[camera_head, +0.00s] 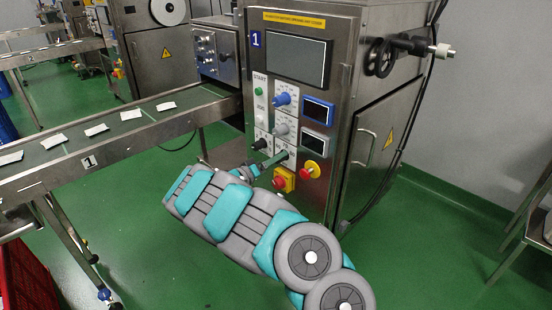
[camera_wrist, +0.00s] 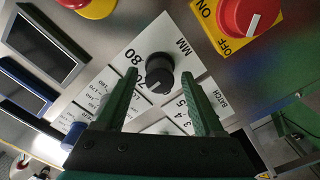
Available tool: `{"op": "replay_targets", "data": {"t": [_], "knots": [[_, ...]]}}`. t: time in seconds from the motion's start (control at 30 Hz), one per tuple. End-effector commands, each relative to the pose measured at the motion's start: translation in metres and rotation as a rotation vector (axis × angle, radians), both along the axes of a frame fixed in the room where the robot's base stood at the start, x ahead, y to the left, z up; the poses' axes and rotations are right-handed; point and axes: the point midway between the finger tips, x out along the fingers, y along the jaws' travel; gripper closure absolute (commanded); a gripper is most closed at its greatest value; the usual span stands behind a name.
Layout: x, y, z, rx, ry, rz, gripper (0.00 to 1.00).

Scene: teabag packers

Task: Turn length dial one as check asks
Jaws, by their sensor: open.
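A round black dial (camera_wrist: 159,70) on a white plate marked MM, with 70 and 80 beside it, shows in the wrist view; I take it as the length dial. My gripper (camera_wrist: 159,82) is open, with one green finger on each side of the dial's lower part. I cannot tell whether the fingers touch it. In the head view my gripper (camera_head: 282,155) is at the lower panel of machine 1 (camera_head: 256,40) and hides this dial.
A red OFF/ON switch (camera_wrist: 249,15) on yellow and a red emergency button (camera_head: 310,169) are close by. A blue dial (camera_head: 282,99), a grey dial (camera_head: 281,129) and a black dial (camera_head: 259,144) share the panel. A conveyor (camera_head: 100,135) with white packets runs left.

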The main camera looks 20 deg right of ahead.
Motion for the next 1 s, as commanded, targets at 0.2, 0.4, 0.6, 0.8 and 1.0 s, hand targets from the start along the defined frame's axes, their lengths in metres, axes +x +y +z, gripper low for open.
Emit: {"op": "replay_targets", "data": {"t": [0.2, 0.4, 0.6, 0.8, 1.0], "knots": [[0.0017, -0.0046, 0.0001, 0.0, 0.0, 0.0, 0.3], [0.0015, -0.0046, 0.0001, 0.0, 0.0, 0.0, 0.38], [0.0014, -0.0046, 0.0001, 0.0, 0.0, 0.0, 0.61], [0.0014, -0.0046, -0.0001, 0.0, 0.0, 0.0, 0.83], [0.0015, -0.0044, -0.0001, 0.001, 0.0, 0.001, 1.0]]}}
